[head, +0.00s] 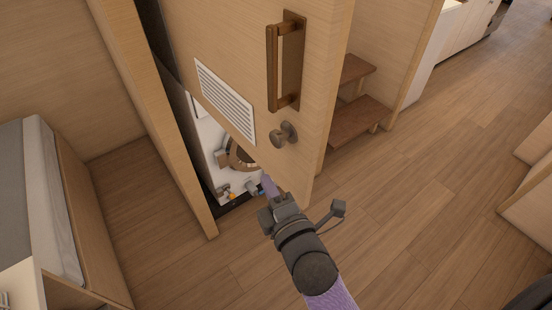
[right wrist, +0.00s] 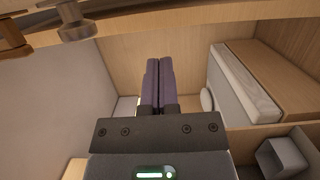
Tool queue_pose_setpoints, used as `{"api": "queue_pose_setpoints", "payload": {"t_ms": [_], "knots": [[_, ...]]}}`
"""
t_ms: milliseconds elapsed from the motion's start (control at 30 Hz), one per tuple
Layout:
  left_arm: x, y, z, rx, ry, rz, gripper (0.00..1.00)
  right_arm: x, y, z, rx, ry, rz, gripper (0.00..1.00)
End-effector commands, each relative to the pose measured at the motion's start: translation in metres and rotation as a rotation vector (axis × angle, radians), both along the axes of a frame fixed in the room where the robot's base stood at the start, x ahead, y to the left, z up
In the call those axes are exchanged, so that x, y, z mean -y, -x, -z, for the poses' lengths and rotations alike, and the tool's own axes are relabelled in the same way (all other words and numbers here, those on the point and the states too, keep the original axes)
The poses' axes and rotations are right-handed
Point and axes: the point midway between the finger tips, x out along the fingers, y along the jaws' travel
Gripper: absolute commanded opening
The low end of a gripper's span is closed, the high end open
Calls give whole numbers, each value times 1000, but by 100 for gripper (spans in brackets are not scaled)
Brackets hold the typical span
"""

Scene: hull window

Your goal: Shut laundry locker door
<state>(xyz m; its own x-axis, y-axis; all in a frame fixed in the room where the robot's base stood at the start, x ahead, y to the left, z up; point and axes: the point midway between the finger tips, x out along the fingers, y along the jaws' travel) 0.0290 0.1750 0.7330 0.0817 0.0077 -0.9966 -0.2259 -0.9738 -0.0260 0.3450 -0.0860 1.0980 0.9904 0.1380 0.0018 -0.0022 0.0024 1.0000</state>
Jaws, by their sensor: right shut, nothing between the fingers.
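The wooden laundry locker door (head: 215,35) stands partly open in the head view. It has a white slatted vent (head: 225,101), a bronze bar handle (head: 272,68) and a round knob (head: 284,134). Through the gap beside it a white machine with a round bronze-rimmed front (head: 238,154) shows inside the locker. My right gripper (head: 267,180) is shut and empty, its purple fingers by the lower part of the door, below the knob. I cannot tell whether they touch it. In the right wrist view its fingers (right wrist: 159,78) lie together, with the knob (right wrist: 75,22) at the top left. My left gripper is out of view.
A wooden post (head: 165,120) borders the locker opening on the left. A bed with a pale mattress (head: 52,205) stands at the far left. Wooden steps (head: 357,120) rise behind the door on the right. The wooden floor (head: 430,190) to the right is largely clear.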

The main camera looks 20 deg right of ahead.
Motion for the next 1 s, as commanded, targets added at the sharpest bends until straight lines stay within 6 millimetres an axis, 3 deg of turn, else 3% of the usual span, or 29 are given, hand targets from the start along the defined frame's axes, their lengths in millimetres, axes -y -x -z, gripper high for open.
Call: {"api": "queue_pose_setpoints", "payload": {"t_ms": [200,433,1000], "knots": [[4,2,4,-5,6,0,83,-7,-47,0,1,-1,0,0],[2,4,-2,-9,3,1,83,26,-56,0,-2,0,-1,0],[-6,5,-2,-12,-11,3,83,38,-58,1,-3,0,-10,0]]}}
